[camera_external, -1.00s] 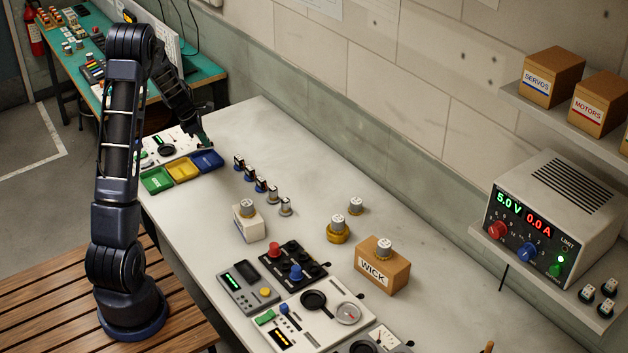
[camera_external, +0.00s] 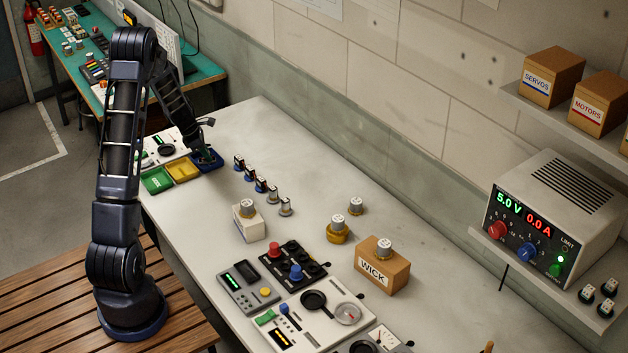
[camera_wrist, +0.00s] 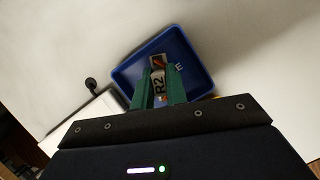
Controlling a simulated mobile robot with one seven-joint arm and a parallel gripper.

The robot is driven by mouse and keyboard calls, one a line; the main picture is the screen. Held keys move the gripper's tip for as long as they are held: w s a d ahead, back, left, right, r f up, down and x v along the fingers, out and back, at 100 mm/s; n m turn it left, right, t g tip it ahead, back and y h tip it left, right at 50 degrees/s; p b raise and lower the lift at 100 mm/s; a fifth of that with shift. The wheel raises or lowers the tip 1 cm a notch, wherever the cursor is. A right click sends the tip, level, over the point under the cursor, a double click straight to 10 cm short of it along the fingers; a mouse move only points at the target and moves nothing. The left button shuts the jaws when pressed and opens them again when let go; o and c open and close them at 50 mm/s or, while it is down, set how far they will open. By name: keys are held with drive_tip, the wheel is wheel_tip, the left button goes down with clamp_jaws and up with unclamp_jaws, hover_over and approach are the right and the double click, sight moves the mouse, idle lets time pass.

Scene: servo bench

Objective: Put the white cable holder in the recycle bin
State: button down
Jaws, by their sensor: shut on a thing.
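My gripper (camera_wrist: 158,98) has two green fingers, shut on a small pale piece marked R2 (camera_wrist: 158,83). A dark and orange-red part shows at its far end. The fingers and piece are over the blue bin (camera_wrist: 128,76), within its outline in the wrist view; I cannot tell if the piece touches the floor. One letter E shows in the bin. In the external view, the gripper (camera_external: 204,153) is low at the blue bin (camera_external: 217,164), and the held piece is hidden. A white block (camera_external: 250,230) with a metal-capped knob on top stands mid-bench; I cannot tell whether it is the cable holder.
A yellow bin (camera_external: 183,170) and a green bin (camera_external: 157,180) stand left of the blue one. A white panel (camera_external: 160,152) lies behind them. Several small capped parts stand in a row to the right. The back strip of the bench is clear.

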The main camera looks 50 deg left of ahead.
drive_tip(key=c, duration=1.4)
unclamp_jaws()
drive_tip(key=v, duration=1.2)
drive_tip(key=s+d+r+m, duration=0.1)
drive_tip(key=d+r+m, duration=0.7)
drive_tip(key=d, duration=0.7)
drive_tip(key=d+r+m, duration=0.6)
drive_tip(key=d+r, duration=0.3)
drive_tip(key=d, duration=0.5)
drive_tip(key=s+d+r+m+y, duration=0.1)
drive_tip(key=s+d+r+m, duration=0.1)
drive_tip(key=s+d+m, duration=0.6)
drive_tip(key=s+d+r+m, duration=0.1)
drive_tip(key=s+d+m, duration=0.8)
drive_tip(key=s+d, duration=0.3)
drive_tip(key=shift+s+d+r+t+y, duration=0.15)
drive_tip(key=shift+s+r+t+y, duration=0.15)
drive_tip(key=shift+r+y, duration=0.1)
